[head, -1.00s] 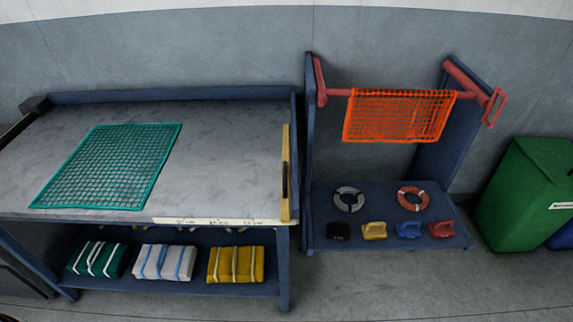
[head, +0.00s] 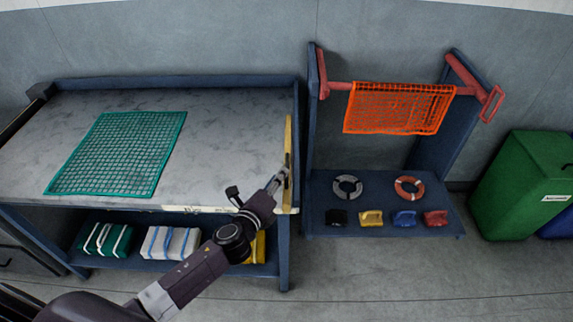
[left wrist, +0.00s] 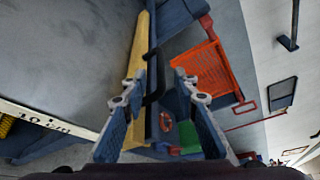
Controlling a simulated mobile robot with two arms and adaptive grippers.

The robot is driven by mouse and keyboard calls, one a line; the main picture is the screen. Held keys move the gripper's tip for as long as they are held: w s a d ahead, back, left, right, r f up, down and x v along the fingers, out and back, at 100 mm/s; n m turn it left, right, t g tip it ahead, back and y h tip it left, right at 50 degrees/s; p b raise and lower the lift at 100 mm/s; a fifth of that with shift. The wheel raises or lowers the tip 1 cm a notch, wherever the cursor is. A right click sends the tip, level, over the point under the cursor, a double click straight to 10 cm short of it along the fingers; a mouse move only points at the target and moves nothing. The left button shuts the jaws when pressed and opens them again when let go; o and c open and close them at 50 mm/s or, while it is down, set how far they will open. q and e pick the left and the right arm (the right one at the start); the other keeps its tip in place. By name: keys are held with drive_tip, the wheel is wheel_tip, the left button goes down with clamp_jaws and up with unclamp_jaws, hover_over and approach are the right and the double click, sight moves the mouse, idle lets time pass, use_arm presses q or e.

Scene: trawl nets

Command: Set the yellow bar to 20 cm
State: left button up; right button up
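The yellow bar (head: 288,132) lies across the right end of the grey table (head: 225,135), from back to front. Its black handle shows in the left wrist view (left wrist: 153,75), beside the yellow wood (left wrist: 139,62). A pale scale strip (head: 182,209) runs along the table's front edge; in the left wrist view it (left wrist: 35,121) reads 10 cm. The bar stands at the strip's right end. My left gripper (head: 281,176) is at the front part of the bar. Its fingers (left wrist: 161,90) are spread, one on each side of the handle in view; contact cannot be told. My right gripper is not in view.
A green net (head: 120,154) lies flat on the table's left half. Folded bundles sit on the shelf below. To the right, a blue rack holds an orange net (head: 398,108), rings and several small coloured blocks. A green bin (head: 520,190) stands farther right.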

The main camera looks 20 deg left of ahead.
sight(287, 164)
use_arm(q)
drive_tip(key=shift+x, duration=3.7)
drive_tip(key=shift+f, duration=0.1)
clamp_jaws()
